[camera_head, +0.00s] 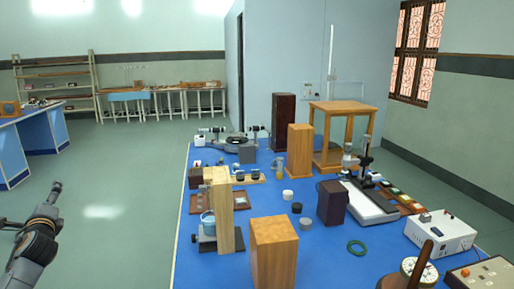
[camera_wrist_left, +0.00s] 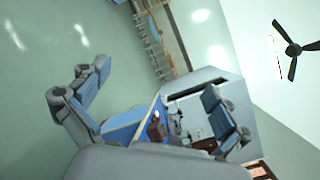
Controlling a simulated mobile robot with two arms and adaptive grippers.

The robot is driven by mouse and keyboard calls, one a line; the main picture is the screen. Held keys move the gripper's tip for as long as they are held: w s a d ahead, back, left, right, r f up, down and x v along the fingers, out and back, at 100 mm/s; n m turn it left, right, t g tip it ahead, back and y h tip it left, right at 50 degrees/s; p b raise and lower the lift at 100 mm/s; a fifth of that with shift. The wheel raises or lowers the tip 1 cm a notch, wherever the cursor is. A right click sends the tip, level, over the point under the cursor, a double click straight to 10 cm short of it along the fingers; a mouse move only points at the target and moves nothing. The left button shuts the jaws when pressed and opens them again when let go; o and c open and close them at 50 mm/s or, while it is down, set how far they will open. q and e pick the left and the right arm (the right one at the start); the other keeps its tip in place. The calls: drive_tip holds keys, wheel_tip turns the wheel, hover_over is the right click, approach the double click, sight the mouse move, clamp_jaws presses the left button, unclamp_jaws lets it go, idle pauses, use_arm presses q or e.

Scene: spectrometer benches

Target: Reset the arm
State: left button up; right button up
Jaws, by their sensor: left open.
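My left gripper (camera_head: 38,212) is at the lower left of the head view, over the open floor beside the blue-topped bench (camera_head: 190,250). In the left wrist view its two blue-grey fingers (camera_wrist_left: 155,82) stand wide apart with nothing between them. It is open, empty and clear of everything on the bench. The wrist view is tilted, with the bench and its items small and far beyond the fingers. My right gripper is in neither view.
Another blue bench (camera_head: 35,140) stands at far left. Floor between them is free.

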use_arm(q)
drive_tip(key=w+d+r+n+t+h, duration=0.3)
drive_tip(key=d+n+h, duration=0.4)
drive_tip(key=n, duration=0.8)
drive_tip(key=s+d+f+g, duration=0.2)
drive_tip(key=f, duration=1.2)
drive_tip(key=s+d+f+g, duration=0.2)
drive_tip(key=f, duration=1.3)
drive_tip(key=s+d+f+g, duration=0.1)
drive_tip(key=s+d+f, duration=0.1)
drive_tip(key=s+f, duration=0.35)
drive_tip(key=s+d+f+n+g, duration=0.1)
drive_tip(key=s+d+f+g, duration=0.15)
drive_tip(key=f, duration=0.65)
drive_tip(key=s+d+f+g, duration=0.1)
drive_tip(key=s+f, duration=0.4)
drive_tip(key=f, duration=0.2)
drive_tip(key=s+d+f+g+h, duration=0.1)
drive_tip(key=s+d+f+g, duration=0.2)
drive_tip(key=s, duration=1.2)
drive_tip(key=s+d+f+g+h, duration=0.1)
drive_tip(key=s+d+f+g, duration=0.1)
drive_tip(key=s+d+f, duration=0.7)
drive_tip(key=s+d+f+n+g+h, duration=0.1)
drive_tip(key=s+d+f+g, duration=0.2)
drive_tip(key=s, duration=2)
drive_tip(key=d+f, duration=0.4)
drive_tip(key=f, duration=0.5)
drive_tip(key=shift+f+g, duration=0.35)
